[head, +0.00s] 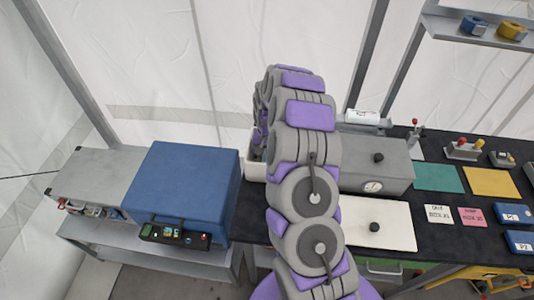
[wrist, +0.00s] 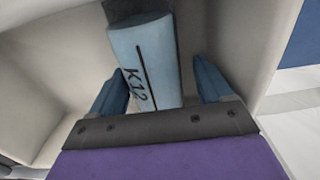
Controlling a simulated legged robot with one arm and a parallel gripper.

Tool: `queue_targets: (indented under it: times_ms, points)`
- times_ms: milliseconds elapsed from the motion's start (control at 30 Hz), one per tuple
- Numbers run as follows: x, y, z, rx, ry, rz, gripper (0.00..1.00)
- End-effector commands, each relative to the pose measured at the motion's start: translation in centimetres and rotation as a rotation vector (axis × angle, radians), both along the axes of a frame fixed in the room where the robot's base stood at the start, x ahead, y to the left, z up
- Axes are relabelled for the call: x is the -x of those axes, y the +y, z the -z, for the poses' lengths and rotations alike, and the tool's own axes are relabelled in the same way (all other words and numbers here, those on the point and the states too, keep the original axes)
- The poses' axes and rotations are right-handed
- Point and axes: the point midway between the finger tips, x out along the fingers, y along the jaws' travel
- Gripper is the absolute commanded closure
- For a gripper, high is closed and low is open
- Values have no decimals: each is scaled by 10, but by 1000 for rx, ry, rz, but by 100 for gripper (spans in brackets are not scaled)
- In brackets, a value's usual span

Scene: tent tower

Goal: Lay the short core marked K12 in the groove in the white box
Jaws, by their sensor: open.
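The core marked K12 (wrist: 147,62) shows in the wrist view as a pale blue rounded piece with black lettering and a dark line along it. It lies inside the white box (wrist: 245,40), whose pale walls rise around it. My gripper (wrist: 160,88) is open, with one blue finger on each side of the core's near end. A gap shows on the right; on the left the finger is very close, and contact is unclear. A dark strip at the core's far end may be the groove. In the head view the white box (head: 254,171) is mostly hidden behind my arm.
A blue case (head: 185,185) stands left of the box. A grey block with a gauge (head: 375,165) and a white panel with a black knob (head: 385,226) are right of my arm. A white roll (head: 362,117) lies behind. Mats and cards cover the bench's right side.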

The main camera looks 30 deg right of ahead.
Motion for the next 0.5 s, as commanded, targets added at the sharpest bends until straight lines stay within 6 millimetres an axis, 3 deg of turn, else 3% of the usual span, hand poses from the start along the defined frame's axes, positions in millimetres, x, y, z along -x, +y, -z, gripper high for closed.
queue_targets:
  times_ms: [33, 500]
  points:
    - [7, -1, 6, -5, 20, 2, 8]
    - [10, -3, 8, -8, 27, 3, 8]
